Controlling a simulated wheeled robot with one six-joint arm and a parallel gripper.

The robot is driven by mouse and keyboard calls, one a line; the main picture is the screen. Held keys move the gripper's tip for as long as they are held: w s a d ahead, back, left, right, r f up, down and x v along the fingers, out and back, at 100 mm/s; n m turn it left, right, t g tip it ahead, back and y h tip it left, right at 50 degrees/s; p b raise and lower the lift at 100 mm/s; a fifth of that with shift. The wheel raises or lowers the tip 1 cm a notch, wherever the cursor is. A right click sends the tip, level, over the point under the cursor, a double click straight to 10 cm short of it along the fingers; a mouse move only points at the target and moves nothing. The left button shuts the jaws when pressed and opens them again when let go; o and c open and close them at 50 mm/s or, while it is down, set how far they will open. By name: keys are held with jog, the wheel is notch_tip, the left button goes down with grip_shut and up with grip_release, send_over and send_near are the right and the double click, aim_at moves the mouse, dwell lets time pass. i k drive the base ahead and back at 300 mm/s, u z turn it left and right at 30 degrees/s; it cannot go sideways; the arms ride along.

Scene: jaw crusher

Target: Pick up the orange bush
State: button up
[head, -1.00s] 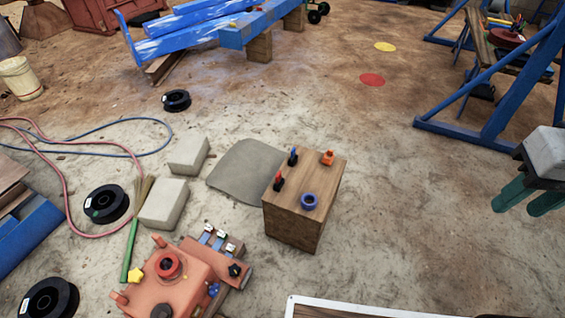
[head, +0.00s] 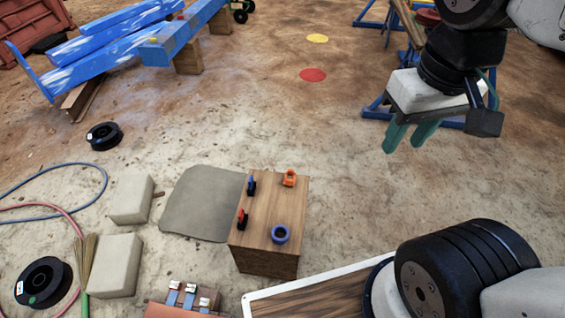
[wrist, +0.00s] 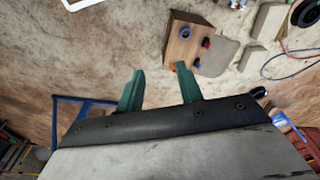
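The orange bush (head: 289,178) stands on top of a wooden block (head: 268,258), near its far right corner. A blue ring (head: 280,234), a red-and-black piece (head: 242,218) and a blue-and-black piece (head: 251,186) share the block top. My gripper (head: 403,146) is up and to the right of the block, well apart from it, with its green fingers pointing down. In the wrist view my gripper (wrist: 159,67) has its fingers spread with nothing between them.
A grey mat (head: 202,204) lies left of the block, with two pale blocks (head: 131,199) beyond it. A white-edged board (head: 322,302) is at the near edge. Blue beams (head: 110,45) are at far left. Ground right of the block is clear.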

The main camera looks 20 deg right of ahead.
aim_at(288, 182)
jog(key=i, duration=0.25)
jog(key=u, duration=0.05)
jog(key=k, duration=1.05)
jog(key=z, duration=0.6)
jog(key=i, duration=1.5)
jog(key=u, duration=0.9)
